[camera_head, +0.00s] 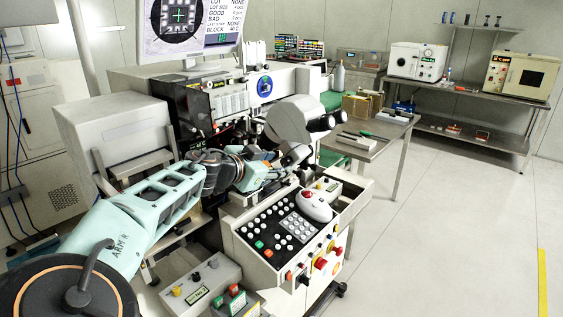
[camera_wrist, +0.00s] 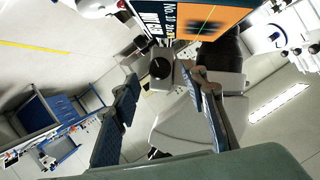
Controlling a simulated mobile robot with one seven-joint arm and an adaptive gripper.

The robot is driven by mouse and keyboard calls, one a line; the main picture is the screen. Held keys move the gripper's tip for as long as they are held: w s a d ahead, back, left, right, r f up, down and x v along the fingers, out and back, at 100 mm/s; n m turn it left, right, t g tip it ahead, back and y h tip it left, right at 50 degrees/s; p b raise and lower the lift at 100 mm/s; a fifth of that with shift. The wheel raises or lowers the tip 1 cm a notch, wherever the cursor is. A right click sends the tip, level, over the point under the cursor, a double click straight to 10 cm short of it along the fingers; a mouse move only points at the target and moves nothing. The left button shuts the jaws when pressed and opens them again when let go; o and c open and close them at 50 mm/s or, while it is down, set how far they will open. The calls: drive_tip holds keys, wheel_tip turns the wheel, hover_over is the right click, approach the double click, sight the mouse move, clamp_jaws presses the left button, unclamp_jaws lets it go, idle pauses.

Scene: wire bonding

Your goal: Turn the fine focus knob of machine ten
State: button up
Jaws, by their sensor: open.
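The machine is a bonder with a light microscope head (camera_head: 292,120) and dark eyepieces. In the wrist view a sign (camera_wrist: 165,16) reading "No. 10" hangs at the top. A round black knob (camera_wrist: 160,68) on a grey housing shows just beyond and between my fingertips. I cannot tell for sure whether it is the fine focus knob. My gripper (camera_wrist: 163,80) is open, with one finger on each side of the knob in the picture and nothing held. Contact cannot be made out. In the head view my gripper (camera_head: 288,163) is below the microscope head, and the knob is hidden there.
A control panel (camera_head: 275,240) with several buttons and a white mouse-like device (camera_head: 314,205) is just below my gripper. A monitor (camera_head: 190,28) stands above the machine. A side table (camera_head: 375,140) is to the right. The floor at the right is clear.

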sight(284, 163)
drive_tip(key=shift+x, duration=1.65)
drive_tip(key=shift+c, duration=0.4)
clamp_jaws()
